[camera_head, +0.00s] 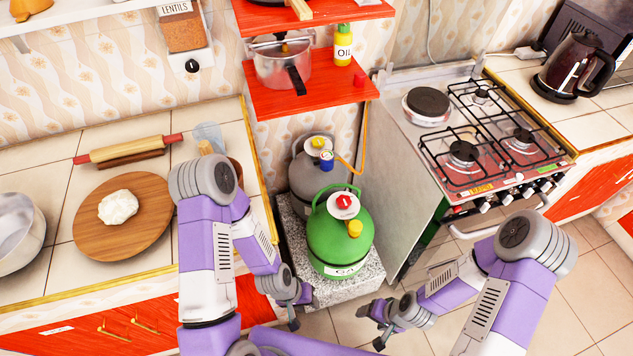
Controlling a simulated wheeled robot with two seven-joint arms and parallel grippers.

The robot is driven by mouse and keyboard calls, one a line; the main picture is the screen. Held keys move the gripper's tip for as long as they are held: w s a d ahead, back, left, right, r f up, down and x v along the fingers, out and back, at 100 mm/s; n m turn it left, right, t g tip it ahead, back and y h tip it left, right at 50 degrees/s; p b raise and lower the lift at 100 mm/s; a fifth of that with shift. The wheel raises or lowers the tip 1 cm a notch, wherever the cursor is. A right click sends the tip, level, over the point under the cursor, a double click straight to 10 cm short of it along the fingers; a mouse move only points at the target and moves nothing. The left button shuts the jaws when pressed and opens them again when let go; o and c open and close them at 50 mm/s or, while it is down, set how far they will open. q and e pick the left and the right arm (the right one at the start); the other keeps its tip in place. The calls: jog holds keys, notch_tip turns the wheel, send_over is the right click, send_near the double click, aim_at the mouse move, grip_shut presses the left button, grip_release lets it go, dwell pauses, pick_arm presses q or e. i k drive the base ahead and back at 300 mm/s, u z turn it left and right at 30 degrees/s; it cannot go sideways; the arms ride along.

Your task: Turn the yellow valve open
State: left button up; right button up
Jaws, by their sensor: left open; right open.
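Two gas cylinders stand in the gap between the counter and the stove. The grey cylinder (303,178) at the back carries a small yellow valve (317,142) on top, beside a blue-and-white fitting (327,158). The green cylinder (338,240) in front has a red knob (343,202) and a yellow cap-like part (355,229). My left gripper (298,308) is open and empty, in front of and below the green cylinder at its left. My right gripper (370,327) is open and empty, lower right of it. Neither gripper touches a valve.
An orange hose (360,140) runs up from the blue fitting. A red shelf (310,95) with a pot hangs above the cylinders. The stove (480,135) bounds the right, the tiled counter (60,250) the left. The cylinders stand on a speckled stone slab (360,280).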

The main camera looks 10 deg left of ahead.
aim_at(318, 141)
jog(key=z, duration=1.65)
jog(key=i, duration=0.85)
jog(key=u, duration=3.7)
